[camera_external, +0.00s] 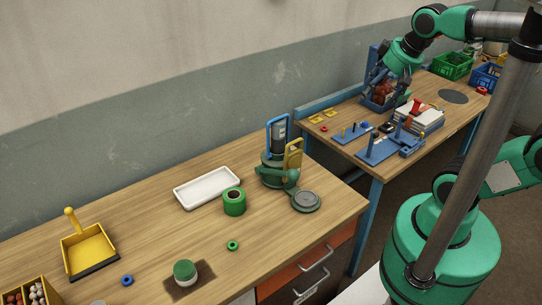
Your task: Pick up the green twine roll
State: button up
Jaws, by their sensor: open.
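A green roll (234,202) with a dark hollow centre stands upright on the near wooden bench, touching or very close to the white tray's right end. It looks like the green twine roll, though its winding is too small to make out. My gripper (378,84) is far from it, up and to the right, over the back of the second table. It is open and points down near a blue bin with reddish things in it (383,94). Its fingertips are small and partly lost against the bin, so I cannot tell whether they touch anything.
A white tray (207,187) and a green machine (276,170) flank the roll. A green-and-white round item (185,271), a green ring (232,245) and a yellow dustpan (88,250) lie nearer. Blue fixtures (377,148) crowd the second table. Bench space before the roll is clear.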

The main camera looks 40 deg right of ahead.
jog(key=w+a+f+n+g+y+p, duration=0.1)
jog(key=w+a, duration=0.7)
jog(key=a, duration=0.4)
jog(key=w+a+g, duration=0.2)
jog(key=w+a, duration=0.5)
jog(key=a, duration=0.5)
jog(key=n+g+h+p, duration=0.1)
jog(key=n+g+p, duration=0.1)
send_over(183, 269)
notch_tip(183, 269, down, 26)
jog(key=shift+f, duration=0.1)
jog(key=shift+f, duration=4.25)
